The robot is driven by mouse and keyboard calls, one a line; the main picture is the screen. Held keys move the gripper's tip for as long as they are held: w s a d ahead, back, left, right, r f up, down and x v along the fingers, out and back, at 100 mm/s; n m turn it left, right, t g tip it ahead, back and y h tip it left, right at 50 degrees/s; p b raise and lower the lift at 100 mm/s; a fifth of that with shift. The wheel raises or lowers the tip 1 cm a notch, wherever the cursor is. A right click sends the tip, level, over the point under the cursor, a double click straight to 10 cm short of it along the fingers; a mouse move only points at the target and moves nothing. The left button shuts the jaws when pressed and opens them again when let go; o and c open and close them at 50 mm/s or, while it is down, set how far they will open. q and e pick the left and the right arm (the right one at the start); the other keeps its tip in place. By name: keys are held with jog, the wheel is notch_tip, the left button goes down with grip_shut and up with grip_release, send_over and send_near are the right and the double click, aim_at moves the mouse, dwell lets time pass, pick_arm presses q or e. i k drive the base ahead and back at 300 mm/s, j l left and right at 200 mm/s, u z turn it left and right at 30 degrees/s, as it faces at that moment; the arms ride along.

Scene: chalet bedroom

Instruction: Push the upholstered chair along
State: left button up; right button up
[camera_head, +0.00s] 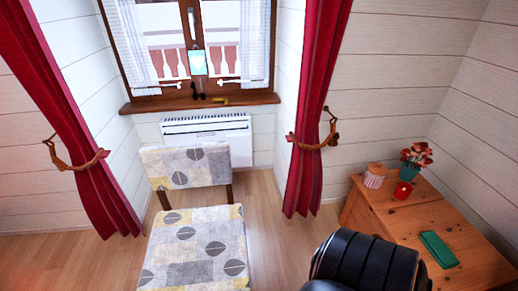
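The upholstered chair (196,248) stands in the lower middle of the head view. Its fabric is grey and cream with dark leaf shapes and some yellow patches. Its backrest (186,166) is on the far side, towards the window, and the seat is nearer to me. Dark wooden posts show between backrest and seat. The front of the seat is cut off by the bottom edge, and the legs are hidden. Neither of my grippers shows. A black rounded part of my arm is at the bottom right, apart from the chair in the picture.
A white heater (209,136) is on the wall behind the chair, under the windowsill (200,102). Red curtains hang at left (75,120) and right (316,110). A wooden chest (400,218) with small items stands at right. Bare wood floor (80,262) lies left of the chair.

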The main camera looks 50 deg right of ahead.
aim_at(205, 248)
jog(key=z, duration=0.9)
